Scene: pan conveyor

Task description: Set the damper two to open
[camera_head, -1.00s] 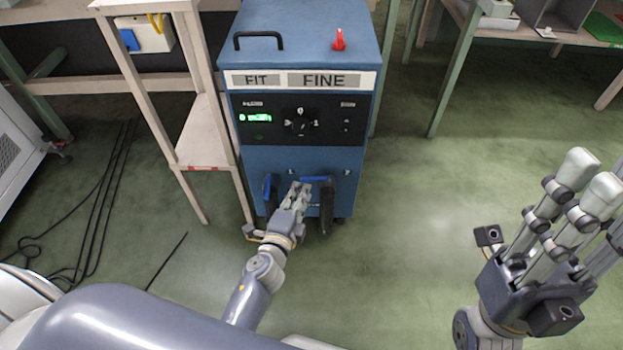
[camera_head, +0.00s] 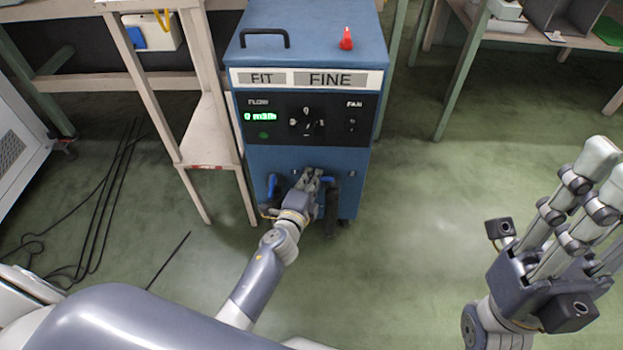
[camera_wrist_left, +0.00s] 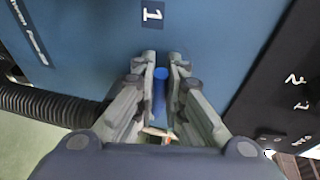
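The blue machine (camera_head: 262,165) has two blue damper handles low on its front. The left handle (camera_head: 272,186) points up and down. The right handle (camera_head: 328,180) is partly hidden by my left gripper (camera_head: 314,176) and seems to lie sideways. In the left wrist view a blue handle (camera_wrist_left: 160,92) stands between the two fingers of my left gripper (camera_wrist_left: 161,60), with little or no gap; whether they press on it I cannot tell. A label "1" (camera_wrist_left: 152,13) shows beyond. My right gripper (camera_head: 607,178) is open and empty, partly cut off at the right.
A black control panel (camera_head: 280,132) carries a green flow display, a dial and a fan switch. A pale wooden stand (camera_head: 205,145) is close on the machine's left. A black hose (camera_wrist_left: 50,104) runs below the handles. The floor right of the machine is clear.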

